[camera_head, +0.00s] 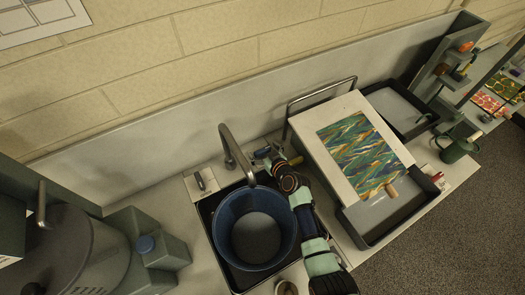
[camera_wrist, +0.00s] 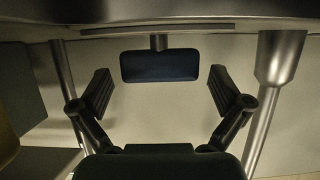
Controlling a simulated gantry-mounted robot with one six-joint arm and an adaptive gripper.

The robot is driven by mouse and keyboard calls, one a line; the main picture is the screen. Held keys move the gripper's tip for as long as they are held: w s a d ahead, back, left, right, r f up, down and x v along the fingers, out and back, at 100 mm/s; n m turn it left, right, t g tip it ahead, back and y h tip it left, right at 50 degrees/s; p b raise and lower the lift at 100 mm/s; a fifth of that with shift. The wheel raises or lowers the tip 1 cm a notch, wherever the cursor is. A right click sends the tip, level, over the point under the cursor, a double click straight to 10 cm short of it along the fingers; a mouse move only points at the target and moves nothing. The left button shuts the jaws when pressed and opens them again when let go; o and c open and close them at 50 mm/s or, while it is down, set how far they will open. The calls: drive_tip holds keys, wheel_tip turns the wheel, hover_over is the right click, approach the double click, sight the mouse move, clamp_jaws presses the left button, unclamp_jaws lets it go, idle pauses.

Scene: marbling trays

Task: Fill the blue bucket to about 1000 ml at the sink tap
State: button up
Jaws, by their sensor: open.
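The blue bucket (camera_head: 226,243) stands upright in the sink (camera_head: 207,212), its open top facing up. A grey disc shows inside; I cannot tell whether it is water or the bare bottom. The tap (camera_head: 229,147) arches over the bucket's back rim, and I see no stream. My gripper (camera_head: 263,154) is behind the bucket, just right of the tap, partly hidden by my wrist. In the wrist view my gripper (camera_wrist: 160,92) is open, with a dark blue pad (camera_wrist: 160,66) on a short stem between and beyond its fingers, touching neither. The pad may be the tap's lever.
A patterned sheet on a white board (camera_head: 338,110) lies over a grey tray (camera_head: 366,240) to the right. A second tray (camera_head: 392,98) and a green watering can (camera_head: 455,150) are farther right. A jug (camera_head: 160,250) stands left of the sink. A wall rises behind.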

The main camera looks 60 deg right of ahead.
drive_tip(key=shift+w+d+f, duration=0.1)
drive_tip(key=shift+w+d, duration=0.05)
drive_tip(key=shift+w, duration=0.05)
drive_tip(key=c, duration=1.2)
drive_tip(key=shift+o, duration=0.2)
drive_tip(key=m+h+p, duration=0.1)
drive_tip(key=p, duration=0.2)
drive_tip(key=shift+r+g, duration=0.4)
drive_tip(key=shift+p, duration=0.7)
drive_tip(key=shift+f+m+g+h, duration=0.3)
drive_tip(key=shift+m+h, duration=0.1)
drive_tip(key=o, duration=1.2)
drive_tip(key=shift+f, duration=0.1)
drive_tip(key=shift+c, duration=0.2)
